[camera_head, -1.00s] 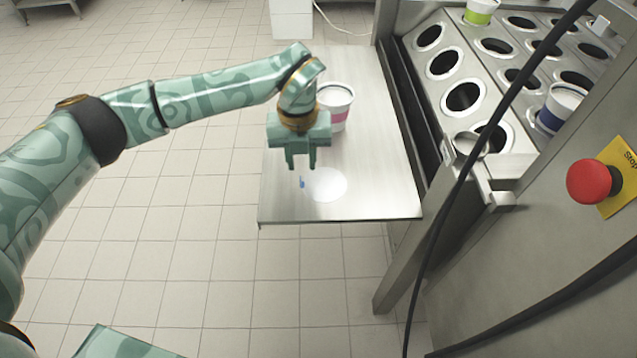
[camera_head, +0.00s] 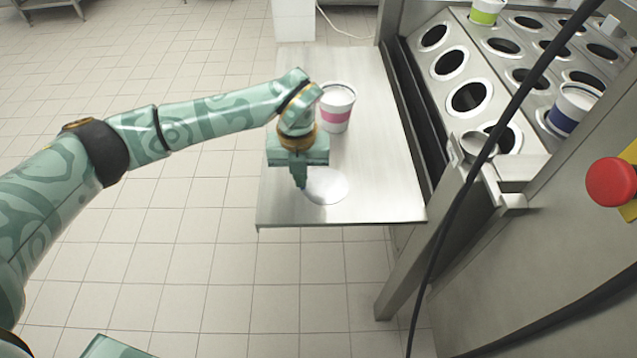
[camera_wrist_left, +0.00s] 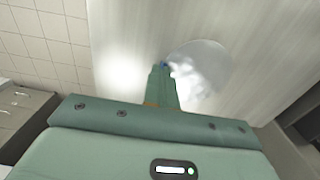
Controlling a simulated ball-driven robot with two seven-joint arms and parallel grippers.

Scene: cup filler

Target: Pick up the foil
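The foil (camera_head: 328,185) is a round, shiny silver-white disc lying on the steel shelf near its front edge. My left gripper (camera_head: 301,187) points down at the foil's left edge. The disc appears to rest flat on the shelf. My right gripper is out of view.
A white cup with a pink band (camera_head: 336,108) stands on the steel shelf (camera_head: 380,195) behind my gripper. At right, a rack (camera_head: 455,95) of round holes holds a blue-banded cup (camera_head: 571,108) and a green-banded cup (camera_head: 486,11). A red stop button (camera_head: 610,182) and black cables are at right.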

